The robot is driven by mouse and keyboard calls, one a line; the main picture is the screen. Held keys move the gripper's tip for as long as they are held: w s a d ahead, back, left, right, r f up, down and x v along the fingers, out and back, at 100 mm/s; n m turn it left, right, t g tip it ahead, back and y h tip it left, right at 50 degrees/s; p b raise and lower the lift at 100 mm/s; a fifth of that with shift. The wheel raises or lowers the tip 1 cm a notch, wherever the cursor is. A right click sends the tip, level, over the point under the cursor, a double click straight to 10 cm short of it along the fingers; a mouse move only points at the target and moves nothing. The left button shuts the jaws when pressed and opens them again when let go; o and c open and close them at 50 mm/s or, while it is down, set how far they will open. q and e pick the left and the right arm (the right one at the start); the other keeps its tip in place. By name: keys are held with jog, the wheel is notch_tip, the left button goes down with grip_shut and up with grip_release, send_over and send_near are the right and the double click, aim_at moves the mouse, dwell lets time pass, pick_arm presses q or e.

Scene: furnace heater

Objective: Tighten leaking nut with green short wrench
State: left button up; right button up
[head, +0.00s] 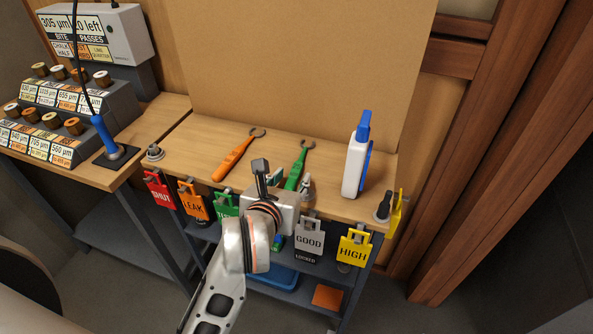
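A green wrench (296,170) lies on the wooden bench top, its open jaw pointing to the back. My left gripper (264,170) is at the bench's front edge, just left of the green wrench's handle. My own gripper body hides part of the bench edge there. I cannot tell whether its fingers are open or whether they touch the wrench. A small metal fitting (306,188) stands right of the wrench's lower end; whether it is the leaking nut is unclear. Other fittings stand at the left (154,152) and at the right corner (383,208). My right gripper is not in view.
An orange wrench (234,160) lies left of the green one. A white bottle with a blue top (352,170) stands to the right. Coloured tags, such as the LEAK tag (194,202) and HIGH tag (354,248), hang along the front edge. A tan panel (300,70) stands behind.

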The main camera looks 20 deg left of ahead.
aim_at(295, 170)
pick_arm(q)
jog(key=x, duration=0.4)
jog(key=shift+w+a, duration=0.15)
jog(key=shift+a, duration=0.05)
grip_shut()
jog(key=shift+r, duration=0.1)
jog(key=shift+r, duration=0.1)
